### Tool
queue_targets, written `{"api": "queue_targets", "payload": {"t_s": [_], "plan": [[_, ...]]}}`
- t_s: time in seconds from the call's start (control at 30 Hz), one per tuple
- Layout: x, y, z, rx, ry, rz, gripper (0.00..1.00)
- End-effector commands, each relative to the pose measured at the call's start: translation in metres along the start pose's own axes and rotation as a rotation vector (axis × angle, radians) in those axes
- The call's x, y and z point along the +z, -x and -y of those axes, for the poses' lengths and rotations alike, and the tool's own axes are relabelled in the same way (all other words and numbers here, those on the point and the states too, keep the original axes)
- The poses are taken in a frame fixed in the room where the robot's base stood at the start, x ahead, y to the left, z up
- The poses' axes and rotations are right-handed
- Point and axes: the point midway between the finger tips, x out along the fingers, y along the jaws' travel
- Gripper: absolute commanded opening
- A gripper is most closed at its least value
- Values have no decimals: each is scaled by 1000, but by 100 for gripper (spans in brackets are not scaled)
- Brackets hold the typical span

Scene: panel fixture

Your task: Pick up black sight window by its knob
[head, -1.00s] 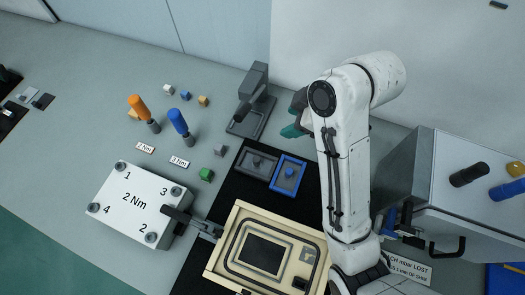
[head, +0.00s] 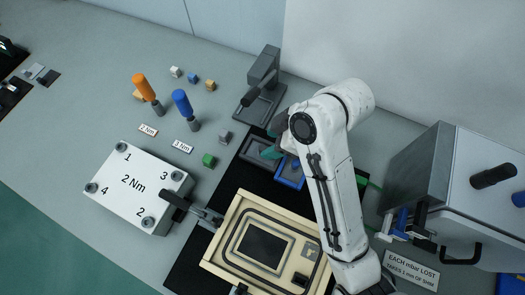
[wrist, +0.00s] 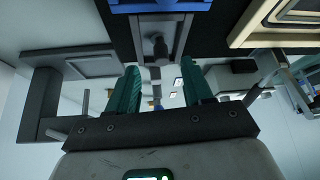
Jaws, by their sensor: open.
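The black sight window lies in a grey tray (wrist: 181,30) in the wrist view; its dark upright knob (wrist: 158,46) shows near the middle. My gripper (wrist: 161,88) is open, its teal fingers apart with the knob in line with the gap between them and beyond their tips. Nothing is between the fingers. In the head view my gripper (head: 270,152) is over the grey tray area and hides most of the window; its height above the tray is hard to tell.
A blue tray (head: 291,181) adjoins the grey one. A cream panel (head: 226,245) with a dark opening lies nearer me. A dark grey stand (head: 264,66) rises behind the trays. A white block (head: 137,184) and a grey cabinet (head: 407,170) flank the area.

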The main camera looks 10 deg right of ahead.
Motion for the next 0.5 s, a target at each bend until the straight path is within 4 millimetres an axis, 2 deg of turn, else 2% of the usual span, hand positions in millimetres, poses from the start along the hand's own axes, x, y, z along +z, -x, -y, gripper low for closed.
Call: {"api": "queue_targets", "payload": {"t_s": [0.1, 0.23, 0.5], "plan": [[0, -18, 3, -4, 1, 3, 51], [0, -33, 3, -2, 1, 2, 51], [0, -37, 2, 0, 1, 0, 51]]}}
